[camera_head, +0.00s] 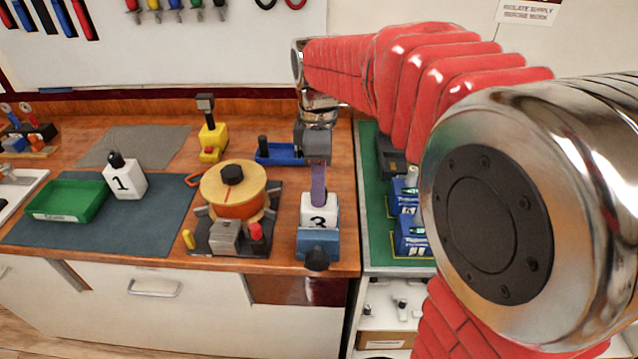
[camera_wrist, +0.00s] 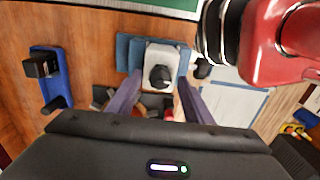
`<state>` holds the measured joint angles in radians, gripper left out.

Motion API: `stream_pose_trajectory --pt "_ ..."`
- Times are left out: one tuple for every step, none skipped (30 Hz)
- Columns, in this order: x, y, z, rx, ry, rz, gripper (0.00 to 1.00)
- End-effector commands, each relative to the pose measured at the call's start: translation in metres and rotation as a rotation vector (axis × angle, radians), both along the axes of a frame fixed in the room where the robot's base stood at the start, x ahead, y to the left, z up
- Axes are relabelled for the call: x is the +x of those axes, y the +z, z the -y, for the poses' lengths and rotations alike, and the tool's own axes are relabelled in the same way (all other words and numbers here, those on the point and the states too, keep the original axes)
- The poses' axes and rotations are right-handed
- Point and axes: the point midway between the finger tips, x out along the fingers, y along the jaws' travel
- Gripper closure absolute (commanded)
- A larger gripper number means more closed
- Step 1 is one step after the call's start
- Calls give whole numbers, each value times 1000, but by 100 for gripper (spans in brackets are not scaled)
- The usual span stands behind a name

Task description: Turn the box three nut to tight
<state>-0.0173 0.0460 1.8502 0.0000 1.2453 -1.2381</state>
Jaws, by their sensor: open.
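Box three (camera_head: 319,216) is a white box with a black 3 on its face. It is upright in a blue vise (camera_head: 318,243) near the front edge of the bench. Its black nut (camera_wrist: 160,77) shows on top of the box in the wrist view; in the head view the nut is hidden behind a finger. My gripper (camera_head: 318,193) points down over box three. In the wrist view my gripper (camera_wrist: 160,80) is open, with one purple finger on each side of the nut and a gap on both sides. I cannot tell the fingertips' exact height.
A cable reel (camera_head: 233,190) on a dark base stands just left of the vise. White box one (camera_head: 124,181) and a green tray (camera_head: 67,200) are on the left mat. Blue boxes (camera_head: 412,235) stand at right.

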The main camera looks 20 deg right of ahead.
Motion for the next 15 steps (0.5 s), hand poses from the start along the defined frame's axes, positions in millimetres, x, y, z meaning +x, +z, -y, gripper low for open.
stream_pose_trajectory --pt "0 -3 0 0 0 -1 54" --pt "0 -5 0 0 0 -1 54" --pt "0 -6 0 0 0 0 54" --pt "0 -7 0 0 0 0 54" --pt "0 -7 0 0 0 0 54" --pt "0 -8 0 0 0 0 54" --pt "0 -8 0 0 0 0 54" --pt "0 -8 0 0 0 0 54" --pt "0 -8 0 0 0 0 54" --pt "0 -7 0 0 0 0 54" --pt "0 -7 0 0 0 0 54" --pt "0 -7 0 0 1 0 54" --pt "0 -7 0 0 1 0 57" --pt "0 -7 0 0 1 0 59" --pt "0 -7 0 0 1 0 62"
